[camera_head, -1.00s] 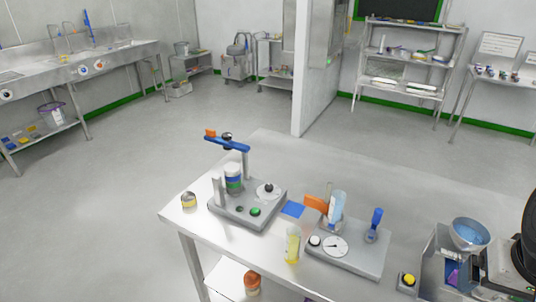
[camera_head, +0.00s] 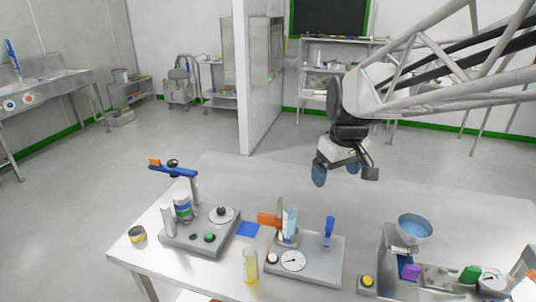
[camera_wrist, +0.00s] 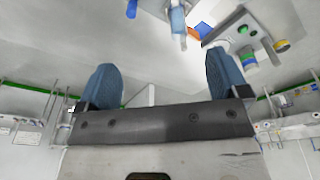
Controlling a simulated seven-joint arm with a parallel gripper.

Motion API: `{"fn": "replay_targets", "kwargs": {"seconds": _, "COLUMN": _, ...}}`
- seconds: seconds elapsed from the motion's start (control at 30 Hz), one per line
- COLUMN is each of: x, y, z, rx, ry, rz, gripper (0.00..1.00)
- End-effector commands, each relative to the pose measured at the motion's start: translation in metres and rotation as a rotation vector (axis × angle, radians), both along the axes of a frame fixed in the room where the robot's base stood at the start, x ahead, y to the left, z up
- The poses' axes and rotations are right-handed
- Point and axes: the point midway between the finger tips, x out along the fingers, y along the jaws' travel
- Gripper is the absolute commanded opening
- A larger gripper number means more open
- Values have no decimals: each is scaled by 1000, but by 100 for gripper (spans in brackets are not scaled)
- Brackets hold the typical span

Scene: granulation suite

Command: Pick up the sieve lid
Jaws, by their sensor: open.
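I cannot tell for sure which part is the sieve lid. On the grey stand (camera_head: 185,238) at the left of the table, a pale round disc with a dark knob (camera_head: 221,214) lies at the right. A small banded stack (camera_head: 182,207) in white, green and blue stands left of it, under a blue arm with an orange end (camera_head: 172,170). My gripper (camera_head: 337,171) is above the far part of the table, right of and apart from the stand. Its blue fingers are apart and empty, also in the wrist view (camera_wrist: 163,80).
A second grey base (camera_head: 318,272) with a dial, a blue-filled tube (camera_head: 289,222) and a blue handle (camera_head: 329,232) stands mid-table. A yellow vial (camera_head: 250,265) is in front. A machine with a blue bowl (camera_head: 415,228) stands right. The table's far middle is clear.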

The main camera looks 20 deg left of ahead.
Motion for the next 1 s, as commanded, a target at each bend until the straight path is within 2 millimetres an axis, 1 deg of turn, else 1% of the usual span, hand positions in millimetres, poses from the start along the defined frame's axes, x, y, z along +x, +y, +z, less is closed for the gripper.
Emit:
{"fn": "replay_targets", "kwargs": {"seconds": 0.03, "x": 10, "y": 17, "z": -2, "rx": -2, "ry": 4, "rz": 38, "gripper": 93}}
{"fn": "replay_targets", "kwargs": {"seconds": 0.17, "x": 30, "y": 55, "z": -9, "rx": -8, "ry": 10, "rz": 133, "gripper": 93}}
{"fn": "replay_targets", "kwargs": {"seconds": 0.2, "x": 36, "y": 68, "z": -10, "rx": -9, "ry": 10, "rz": 161, "gripper": 93}}
{"fn": "replay_targets", "kwargs": {"seconds": 0.37, "x": 57, "y": 119, "z": -20, "rx": -14, "ry": 16, "rz": 277, "gripper": 93}}
{"fn": "replay_targets", "kwargs": {"seconds": 0.5, "x": 72, "y": 166, "z": -32, "rx": -17, "ry": 22, "rz": 378, "gripper": 93}}
{"fn": "replay_targets", "kwargs": {"seconds": 0.67, "x": 83, "y": 222, "z": -48, "rx": -21, "ry": 26, "rz": 493, "gripper": 93}}
{"fn": "replay_targets", "kwargs": {"seconds": 0.7, "x": 86, "y": 236, "z": -52, "rx": -22, "ry": 27, "rz": 523, "gripper": 93}}
{"fn": "replay_targets", "kwargs": {"seconds": 0.77, "x": 88, "y": 258, "z": -59, "rx": -24, "ry": 29, "rz": 567, "gripper": 93}}
{"fn": "replay_targets", "kwargs": {"seconds": 0.8, "x": 90, "y": 273, "z": -65, "rx": -26, "ry": 30, "rz": 595, "gripper": 93}}
{"fn": "replay_targets", "kwargs": {"seconds": 0.97, "x": 92, "y": 332, "z": -87, "rx": -29, "ry": 34, "rz": 711, "gripper": 93}}
{"fn": "replay_targets", "kwargs": {"seconds": 1.0, "x": 91, "y": 347, "z": -92, "rx": -29, "ry": 35, "rz": 741, "gripper": 93}}
